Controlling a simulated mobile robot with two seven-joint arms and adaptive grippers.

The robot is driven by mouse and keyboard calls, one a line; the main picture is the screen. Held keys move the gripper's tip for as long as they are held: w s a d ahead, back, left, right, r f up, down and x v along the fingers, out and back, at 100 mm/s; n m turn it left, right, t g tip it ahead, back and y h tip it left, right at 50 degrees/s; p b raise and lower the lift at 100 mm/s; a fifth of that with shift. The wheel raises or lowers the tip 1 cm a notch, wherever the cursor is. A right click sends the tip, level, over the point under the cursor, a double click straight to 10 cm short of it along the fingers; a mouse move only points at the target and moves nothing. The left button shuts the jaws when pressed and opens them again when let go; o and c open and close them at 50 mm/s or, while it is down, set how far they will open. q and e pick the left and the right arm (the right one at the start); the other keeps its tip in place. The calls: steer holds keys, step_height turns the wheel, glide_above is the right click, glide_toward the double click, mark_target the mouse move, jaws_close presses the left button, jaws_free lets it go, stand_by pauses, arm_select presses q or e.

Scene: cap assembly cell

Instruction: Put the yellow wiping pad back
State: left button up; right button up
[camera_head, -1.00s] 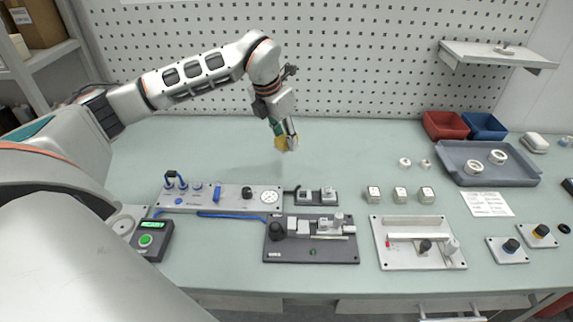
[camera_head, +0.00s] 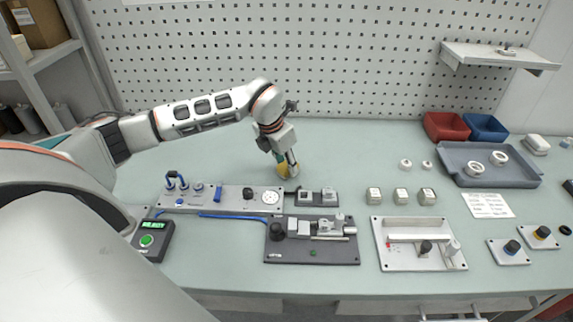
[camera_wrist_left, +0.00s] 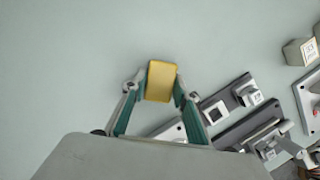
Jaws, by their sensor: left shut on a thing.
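The yellow wiping pad (camera_head: 283,171) is between the fingers of my left gripper (camera_head: 286,172), which is shut on it. In the left wrist view the pad (camera_wrist_left: 161,81) shows as a yellow block pinched between the two green-sided fingertips (camera_wrist_left: 160,88). The gripper points down just behind the panel with the round gauge (camera_head: 270,197). I cannot tell whether the pad touches the table. My right gripper is not in view.
A small dark block fixture (camera_head: 317,205) lies to the right of the pad. A dark base fixture (camera_head: 311,251) is in front. The green table (camera_head: 350,150) behind and right of the gripper is clear. A grey tray (camera_head: 520,182) with white rings is at right.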

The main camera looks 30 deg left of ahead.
arm_select(q)
steer(key=shift+f, duration=0.15)
steer(key=o, duration=1.1)
steer(key=shift+c, duration=0.2)
steer(key=shift+r, duration=0.3)
steer(key=v, duration=1.1)
steer(key=shift+s+r, duration=0.25)
steer(key=shift+r, duration=0.05)
